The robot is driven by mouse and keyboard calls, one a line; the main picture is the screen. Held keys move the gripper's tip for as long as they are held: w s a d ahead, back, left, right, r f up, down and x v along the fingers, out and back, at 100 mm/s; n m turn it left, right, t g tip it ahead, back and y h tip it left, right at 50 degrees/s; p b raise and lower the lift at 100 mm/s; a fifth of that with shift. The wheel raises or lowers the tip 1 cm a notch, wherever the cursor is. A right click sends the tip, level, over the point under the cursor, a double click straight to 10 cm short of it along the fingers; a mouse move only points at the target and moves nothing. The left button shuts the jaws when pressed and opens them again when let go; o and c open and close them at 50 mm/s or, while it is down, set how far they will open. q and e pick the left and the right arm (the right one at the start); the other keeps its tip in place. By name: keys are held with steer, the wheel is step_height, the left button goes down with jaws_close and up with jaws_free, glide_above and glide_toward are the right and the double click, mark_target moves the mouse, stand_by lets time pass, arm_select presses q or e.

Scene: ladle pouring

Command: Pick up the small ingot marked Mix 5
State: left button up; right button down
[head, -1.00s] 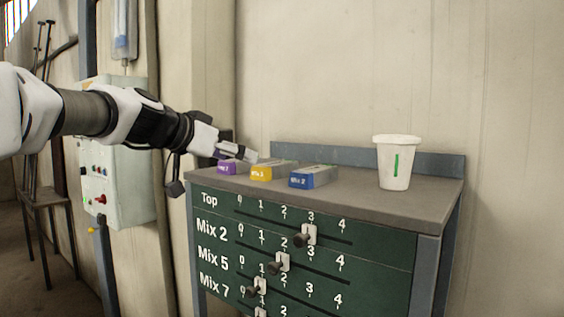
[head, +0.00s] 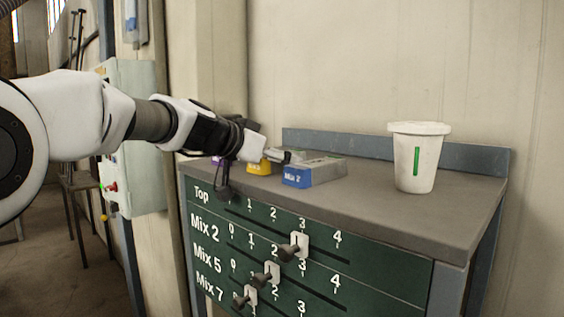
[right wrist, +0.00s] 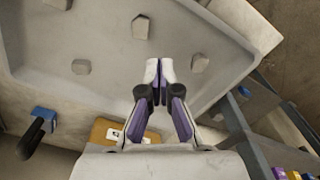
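The yellow ingot (head: 262,167) sits on the cabinet top between a purple ingot (head: 217,161) and a blue ingot marked Mix 2 (head: 313,172). Its front marking is too small to read clearly. My left gripper (head: 280,156) reaches over the yellow ingot from the left. Its fingers are at the ingot's top, close to the blue one; whether they are open or touching is unclear. The arm hides much of the purple ingot. My right gripper (right wrist: 160,72) shows only in the right wrist view, its fingertips together with nothing between them.
A white lidded cup (head: 416,157) with a green stripe stands right on the grey cabinet top (head: 370,205). Sliders line the green front below. The right wrist view shows a grey tray (right wrist: 105,90) with several grey lumps, and a yellow-brown block (right wrist: 112,133).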

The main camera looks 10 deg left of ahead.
arm_select(q)
steer(key=shift+s+a+r, duration=0.2)
steer(key=shift+s+a, duration=0.1)
steer(key=shift+s, duration=0.1)
steer(key=c, duration=0.5)
steer(key=shift+s+a+r, duration=0.1)
steer(key=shift+s+a, duration=0.1)
steer(key=c, duration=0.5)
steer(key=shift+w, duration=0.1)
jaws_close()
steer(key=shift+w+d, duration=0.3)
